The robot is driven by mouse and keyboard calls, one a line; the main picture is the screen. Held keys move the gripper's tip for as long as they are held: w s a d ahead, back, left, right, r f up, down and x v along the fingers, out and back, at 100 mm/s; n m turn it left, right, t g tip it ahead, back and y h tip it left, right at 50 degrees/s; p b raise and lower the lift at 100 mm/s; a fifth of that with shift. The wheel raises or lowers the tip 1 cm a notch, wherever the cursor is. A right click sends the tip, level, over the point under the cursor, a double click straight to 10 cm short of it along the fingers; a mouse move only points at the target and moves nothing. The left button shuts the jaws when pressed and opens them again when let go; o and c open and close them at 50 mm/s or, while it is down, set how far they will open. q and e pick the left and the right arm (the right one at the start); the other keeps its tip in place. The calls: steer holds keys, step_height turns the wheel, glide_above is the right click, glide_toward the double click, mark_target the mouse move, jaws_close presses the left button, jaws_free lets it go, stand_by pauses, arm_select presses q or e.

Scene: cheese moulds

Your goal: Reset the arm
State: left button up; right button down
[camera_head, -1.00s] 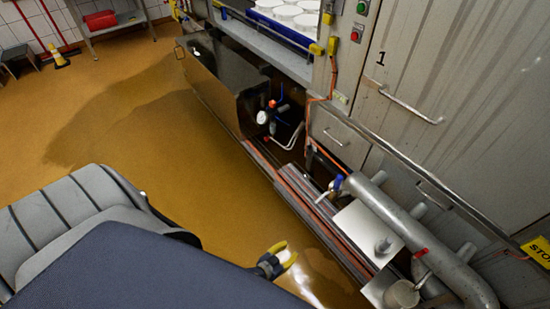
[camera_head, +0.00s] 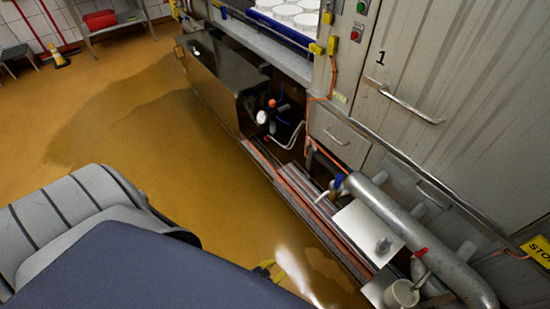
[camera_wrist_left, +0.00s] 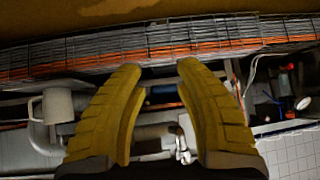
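My left gripper (camera_head: 268,266) shows only as a small yellow piece past the edge of my dark body panel in the head view; the rest of it is hidden. In the left wrist view its two yellow ribbed fingers (camera_wrist_left: 160,68) stand apart with nothing between them, so it is open and empty. Behind the fingers lie pipes and cable trays with orange cables (camera_wrist_left: 110,62). My right gripper is in neither view.
A machine with steel pipes (camera_head: 400,235), a red-knobbed valve (camera_head: 271,103) and cabinet doors (camera_head: 440,120) fills the right side. White moulds (camera_head: 285,12) stand on its shelf.

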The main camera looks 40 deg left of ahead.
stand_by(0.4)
arm_select(q)
steer(key=s+a+f+g, duration=0.1)
steer(key=s+f+g, duration=0.1)
steer(key=s, duration=0.7)
steer(key=s+a+f+g+y, duration=0.1)
steer(key=s+a+f+g, duration=0.1)
steer(key=s+f, duration=0.3)
steer(key=s+a+f+m+g, duration=0.1)
steer(key=s+f+g, duration=0.2)
steer(key=s, duration=1)
steer(key=shift+s+a+f+g+y, duration=0.3)
steer(key=shift+s, duration=0.1)
